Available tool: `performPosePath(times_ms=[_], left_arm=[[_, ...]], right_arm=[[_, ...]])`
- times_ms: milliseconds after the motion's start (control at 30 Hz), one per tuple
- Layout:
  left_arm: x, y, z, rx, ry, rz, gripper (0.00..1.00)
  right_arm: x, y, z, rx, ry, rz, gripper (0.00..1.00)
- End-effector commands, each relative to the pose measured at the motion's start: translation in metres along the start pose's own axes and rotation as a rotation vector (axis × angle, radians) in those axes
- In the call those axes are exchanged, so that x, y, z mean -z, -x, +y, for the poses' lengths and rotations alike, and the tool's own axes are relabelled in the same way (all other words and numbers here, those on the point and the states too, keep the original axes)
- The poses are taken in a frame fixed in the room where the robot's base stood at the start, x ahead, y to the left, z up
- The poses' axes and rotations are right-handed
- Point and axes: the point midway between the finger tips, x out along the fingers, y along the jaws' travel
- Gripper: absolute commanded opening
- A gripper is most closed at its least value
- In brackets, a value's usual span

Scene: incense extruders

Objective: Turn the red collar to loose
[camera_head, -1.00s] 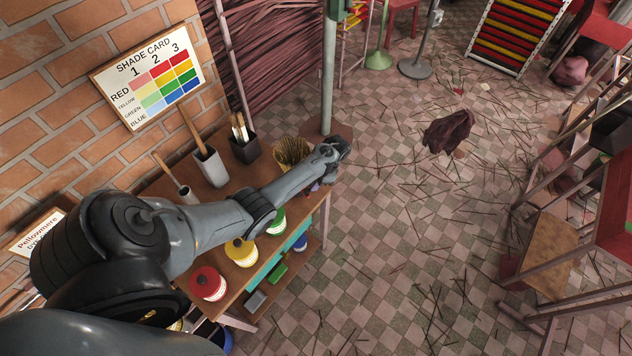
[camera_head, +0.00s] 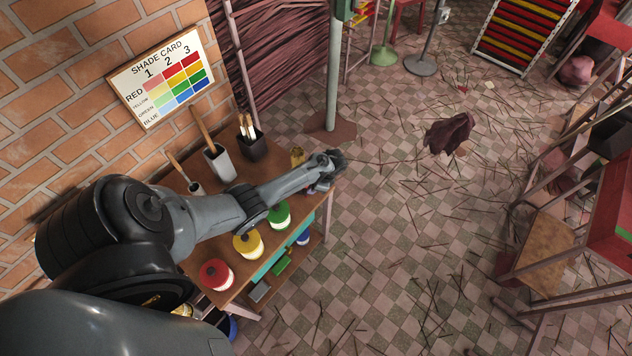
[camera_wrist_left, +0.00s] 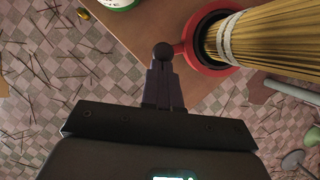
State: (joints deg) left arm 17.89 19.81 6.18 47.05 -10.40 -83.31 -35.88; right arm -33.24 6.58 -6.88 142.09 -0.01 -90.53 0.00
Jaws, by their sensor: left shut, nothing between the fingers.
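The red collar (camera_wrist_left: 186,46) circles the lower end of a bundle of straw-coloured sticks (camera_wrist_left: 275,40) in the left wrist view. A dark round knob (camera_wrist_left: 163,51) sits beside a short red tab on the collar's left side. My left gripper (camera_wrist_left: 163,72) is shut and empty, with its fingertips right at the knob; whether they touch it I cannot tell. In the head view my left gripper (camera_head: 333,163) is over the far end of the bench, next to the bundle (camera_head: 297,156), and the collar is hidden there. My right gripper is out of view.
Red (camera_head: 216,274), yellow (camera_head: 247,245) and green (camera_head: 279,215) pots line the bench's near edge. Brush holders (camera_head: 219,163) stand by the brick wall under a shade card (camera_head: 161,79). A green post (camera_head: 331,80) rises beyond the bench. The floor is littered with sticks.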

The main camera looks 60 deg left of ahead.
Motion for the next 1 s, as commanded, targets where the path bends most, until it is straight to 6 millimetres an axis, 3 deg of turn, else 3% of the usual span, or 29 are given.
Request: performPosePath(times_ms=[33,300,1000], left_arm=[[-0.005,0.002,0.002,0.009,-0.027,-0.004,0.0],[-0.011,-0.003,0.007,0.046,-0.117,-0.002,0.0],[-0.007,-0.005,0.007,0.053,-0.134,0.001,0.0]], right_arm=[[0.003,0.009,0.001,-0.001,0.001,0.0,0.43],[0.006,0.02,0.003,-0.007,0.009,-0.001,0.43],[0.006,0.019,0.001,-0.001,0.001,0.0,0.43]])
